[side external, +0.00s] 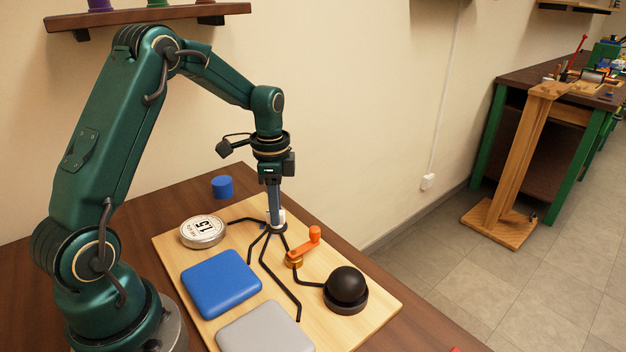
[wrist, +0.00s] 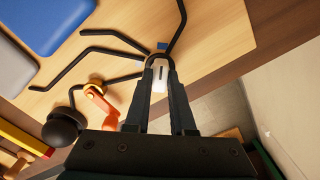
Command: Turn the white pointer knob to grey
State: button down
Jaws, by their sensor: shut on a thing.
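The white pointer knob (side external: 282,213) stands on the light wooden board, where several black strips meet. My gripper (side external: 276,222) points straight down over it and is shut on it. In the wrist view the knob (wrist: 159,78) shows as a white bar between the two fingers (wrist: 160,68). Which way its pointer faces I cannot tell. The grey pad (side external: 265,330) lies at the board's front edge, and one black strip runs toward it. It also shows in the wrist view (wrist: 12,68) at the left edge.
A blue cylinder (side external: 222,187) stands on the table behind.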

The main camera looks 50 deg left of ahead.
jog(key=shift+n, duration=0.3)
jog(key=n, duration=0.3)
jog(key=shift+n, duration=0.4)
jog(key=n, duration=0.3)
jog(key=shift+n, duration=0.3)
jog(key=n, duration=0.3)
jog(key=shift+n, duration=0.3)
jog(key=shift+r+n, duration=0.1)
jog(key=shift+n, duration=2)
jog(key=c, duration=0.8)
grip_release()
jog(key=shift+o, duration=0.2)
